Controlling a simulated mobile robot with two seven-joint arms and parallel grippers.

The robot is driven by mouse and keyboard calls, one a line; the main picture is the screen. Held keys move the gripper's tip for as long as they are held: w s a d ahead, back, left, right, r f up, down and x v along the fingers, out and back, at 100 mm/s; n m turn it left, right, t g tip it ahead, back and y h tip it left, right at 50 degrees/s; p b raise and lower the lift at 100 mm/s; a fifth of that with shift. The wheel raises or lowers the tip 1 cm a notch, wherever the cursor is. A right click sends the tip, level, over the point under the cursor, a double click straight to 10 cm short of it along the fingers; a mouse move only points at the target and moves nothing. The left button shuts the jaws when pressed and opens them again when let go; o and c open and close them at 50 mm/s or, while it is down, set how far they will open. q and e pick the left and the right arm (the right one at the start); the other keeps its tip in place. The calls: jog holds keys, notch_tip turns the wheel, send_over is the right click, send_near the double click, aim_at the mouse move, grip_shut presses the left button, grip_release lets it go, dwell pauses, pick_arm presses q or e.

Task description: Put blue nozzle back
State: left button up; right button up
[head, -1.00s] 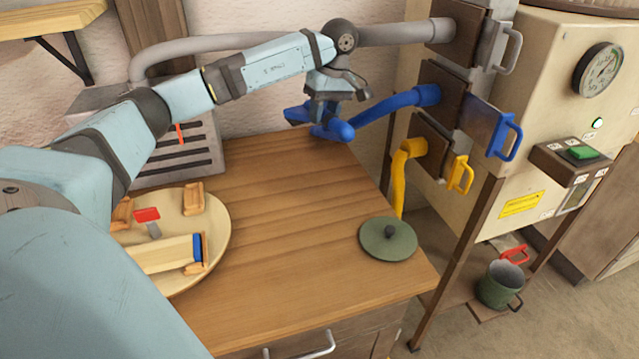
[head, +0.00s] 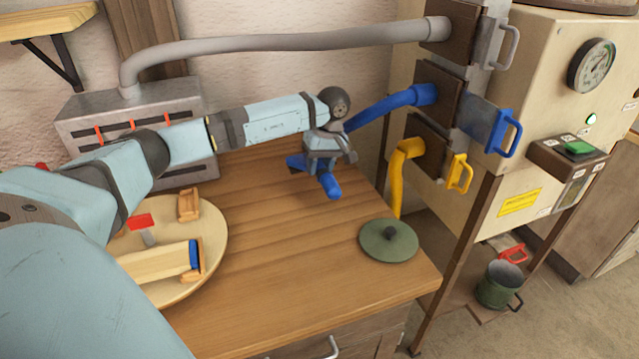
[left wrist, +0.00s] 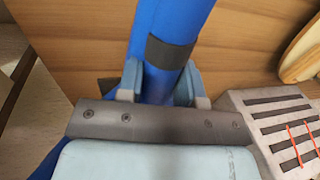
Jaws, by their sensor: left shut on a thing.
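The blue nozzle (head: 331,187) is at the end of a blue hose (head: 385,104) that comes from a blue-handled port on the cream cabinet. My left gripper (head: 325,166) is shut on the nozzle over the back right of the wooden bench. One blue end points toward the front, and another blue part shows to the left of the gripper. In the left wrist view the fingers (left wrist: 165,85) sit on both sides of the blue tube (left wrist: 170,25), below a dark band. Whether the nozzle touches the bench is unclear. My right gripper is not in view.
A slotted metal box (head: 135,115) with orange-red marks stands at the back left, joined to a grey hose (head: 285,43). A round board (head: 215,225) with wooden clamps lies at left. A green lid (head: 388,241) lies front right. The bench middle is clear.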

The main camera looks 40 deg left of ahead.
aim_at(317, 195)
pick_arm(q)
jog(key=shift+f, duration=2.6)
jog(key=shift+f, duration=0.15)
jog(key=o, duration=0.9)
notch_tip(317, 195, up, 12)
jog(key=w+d, duration=0.1)
jog(key=w, duration=0.1)
